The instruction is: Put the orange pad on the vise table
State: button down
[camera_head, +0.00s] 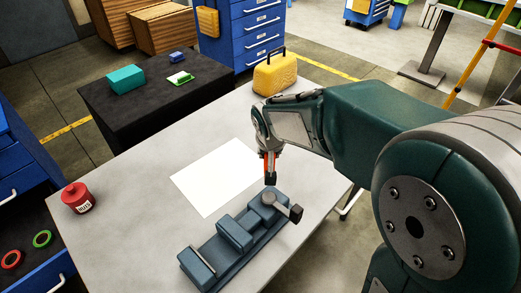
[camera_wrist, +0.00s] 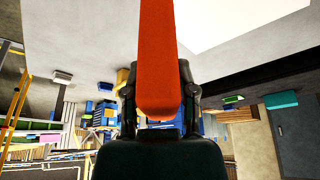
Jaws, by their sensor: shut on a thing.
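The orange pad (camera_wrist: 159,55) is a long, narrow orange piece in the wrist view, held between the two dark fingers of my gripper (camera_wrist: 158,92). In the head view only thin slivers of the pad (camera_head: 276,165) show at my gripper (camera_head: 269,158), which points down above the vise table (camera_head: 140,222). The table has a light grey top. My gripper is just behind the blue-grey vise (camera_head: 233,236) and right of a white sheet (camera_head: 216,176). The pad appears to be above the tabletop; the exact gap cannot be told.
A yellow toolbox (camera_head: 275,75) stands at the table's far corner, and a red can (camera_head: 78,197) at its left edge. A black table (camera_head: 135,116) behind holds a teal block (camera_head: 124,79) and smaller items. The grey top left of the white sheet is clear.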

jog(key=shift+w+d+f, duration=1.25)
jog(key=shift+d+f, duration=0.75)
jog(key=shift+f, duration=0.15)
jog(key=shift+w+d+f, duration=1.25)
jog(key=shift+d+f, duration=0.7)
jog(key=shift+f, duration=0.25)
jog(key=shift+w+d+f, duration=1.25)
jog(key=shift+d+f, duration=0.75)
jog(key=shift+f, duration=0.15)
jog(key=shift+c, duration=2.1)
grip_release()
jog(key=shift+f, duration=0.1)
